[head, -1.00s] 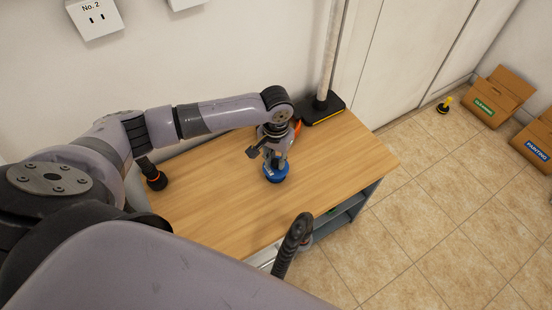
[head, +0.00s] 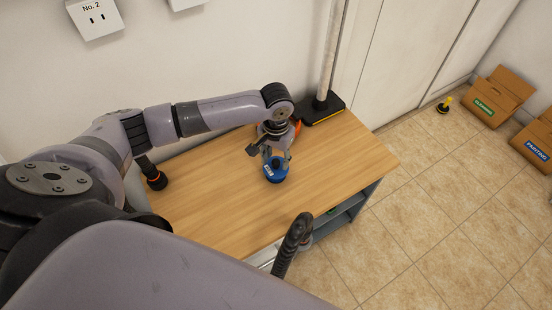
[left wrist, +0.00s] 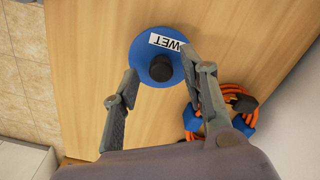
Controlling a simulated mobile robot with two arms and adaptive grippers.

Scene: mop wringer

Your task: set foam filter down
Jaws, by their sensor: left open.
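The foam filter (head: 275,172) is a blue round piece with a dark knob and a white label. It sits on the wooden table (head: 220,205). In the left wrist view the filter (left wrist: 150,45) lies just beyond the fingertips, and its label reads "WET". My left gripper (head: 275,156) is open above it, with its fingers spread; in the left wrist view the gripper (left wrist: 162,74) has one fingertip beside the disc's left edge and the other over its right edge. I cannot tell whether a finger touches it. My right gripper is not visible.
An orange cord coil with blue parts (left wrist: 205,120) lies beside the filter, near the wall. A black floor tool with a pole (head: 322,108) stands at the table's back right corner. A dark hose end (head: 155,179) is at the table's left. The table's front and right are clear.

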